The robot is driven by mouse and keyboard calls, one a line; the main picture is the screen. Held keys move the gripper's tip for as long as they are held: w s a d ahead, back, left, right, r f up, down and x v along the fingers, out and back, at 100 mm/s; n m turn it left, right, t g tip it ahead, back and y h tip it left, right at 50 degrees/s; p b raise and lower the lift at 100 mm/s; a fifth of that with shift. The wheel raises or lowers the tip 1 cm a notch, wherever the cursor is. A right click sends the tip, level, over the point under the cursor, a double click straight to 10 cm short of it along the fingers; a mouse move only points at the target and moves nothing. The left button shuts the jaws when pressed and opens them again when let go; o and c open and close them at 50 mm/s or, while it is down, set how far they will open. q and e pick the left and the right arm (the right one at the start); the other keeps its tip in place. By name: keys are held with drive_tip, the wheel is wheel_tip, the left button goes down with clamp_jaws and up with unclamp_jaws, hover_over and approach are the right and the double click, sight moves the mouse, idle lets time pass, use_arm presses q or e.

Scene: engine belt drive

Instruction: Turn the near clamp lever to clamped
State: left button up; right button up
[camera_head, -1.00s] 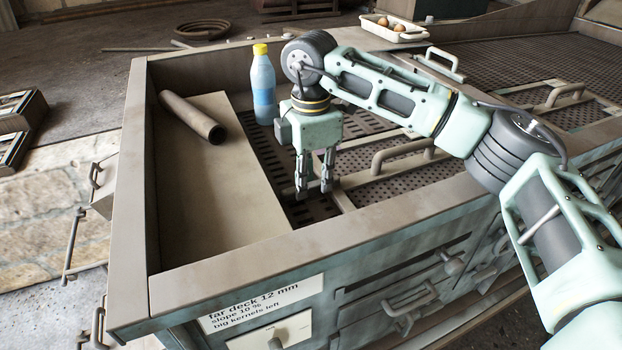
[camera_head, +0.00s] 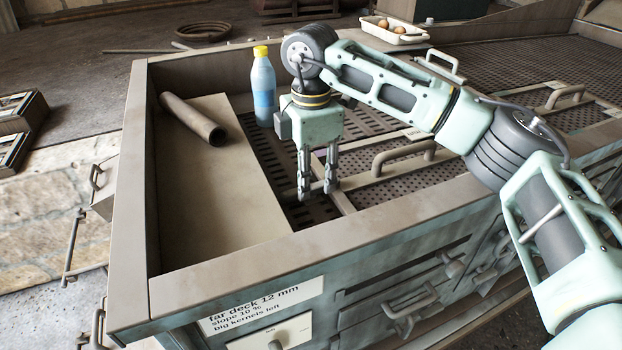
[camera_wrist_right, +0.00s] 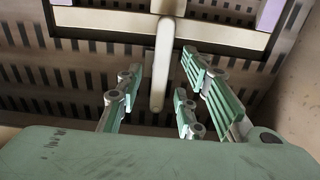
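My right gripper (camera_head: 317,190) points down into the deck box, its fingers apart. In the right wrist view the open fingers (camera_wrist_right: 161,85) stand on either side of a pale rounded lever (camera_wrist_right: 162,65), with a gap visible on both sides. The lever runs from a pale crossbar (camera_wrist_right: 110,20) toward my gripper. In the head view the fingers and a frame bar largely hide the lever, so I cannot tell its position there. My left gripper is not in view.
A blue bottle with a yellow cap (camera_head: 263,88) stands behind the gripper. A brown tube (camera_head: 193,118) lies on the pale plate (camera_head: 222,190) to the left. A raised handle (camera_head: 403,154) is close on the right. The box's near wall (camera_head: 300,243) rises in front.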

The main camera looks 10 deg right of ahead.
sight(311, 186)
wheel_tip(311, 186, up, 11)
idle(0.3)
